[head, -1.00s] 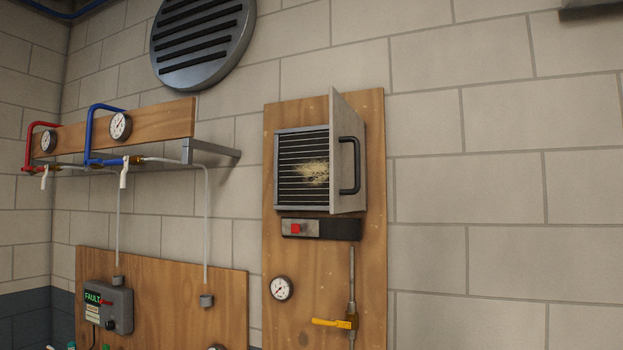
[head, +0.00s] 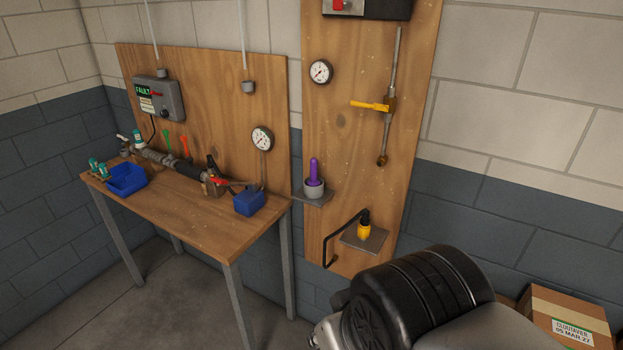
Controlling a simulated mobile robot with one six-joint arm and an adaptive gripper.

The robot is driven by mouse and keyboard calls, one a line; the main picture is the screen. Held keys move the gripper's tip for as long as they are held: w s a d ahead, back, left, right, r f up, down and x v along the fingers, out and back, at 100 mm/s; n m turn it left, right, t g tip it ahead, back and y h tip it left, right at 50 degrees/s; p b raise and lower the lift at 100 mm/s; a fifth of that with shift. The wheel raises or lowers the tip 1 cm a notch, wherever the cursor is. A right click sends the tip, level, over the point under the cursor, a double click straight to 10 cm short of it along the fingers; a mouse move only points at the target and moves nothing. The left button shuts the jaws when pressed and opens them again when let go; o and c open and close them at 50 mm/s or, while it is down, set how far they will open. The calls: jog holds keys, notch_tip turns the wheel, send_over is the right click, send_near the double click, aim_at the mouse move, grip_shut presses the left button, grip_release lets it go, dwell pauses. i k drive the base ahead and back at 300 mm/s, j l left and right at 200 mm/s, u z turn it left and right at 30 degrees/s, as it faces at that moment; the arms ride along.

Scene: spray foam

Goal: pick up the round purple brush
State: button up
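The round purple brush (head: 314,172) stands upright in a grey round holder (head: 315,189) on a small metal shelf fixed to the tall wooden wall panel. Its purple handle shows; its lower end is hidden inside the holder. Part of my arm, black and grey, shows at the bottom right, below and in front of the panel and well apart from the brush. The fingers of my gripper are not in view.
A wooden workbench (head: 190,210) at left holds a pipe assembly, a blue tray (head: 126,179) and a blue box (head: 249,202). Below the brush, a yellow-and-black item (head: 364,226) stands on another small shelf beside a black bent bar (head: 328,247). A cardboard box (head: 565,318) is at lower right.

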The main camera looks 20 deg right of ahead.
aim_at(313, 182)
jog(key=i+j+z, duration=0.15)
jog(key=i+j, duration=0.2)
jog(key=i+j+z, duration=0.2)
jog(key=i+j, duration=0.2)
jog(key=i+j+z, duration=0.15)
jog(key=i+j, duration=0.2)
jog(key=i+j+z, duration=0.15)
jog(key=i+j, duration=0.15)
jog(key=j, duration=0.3)
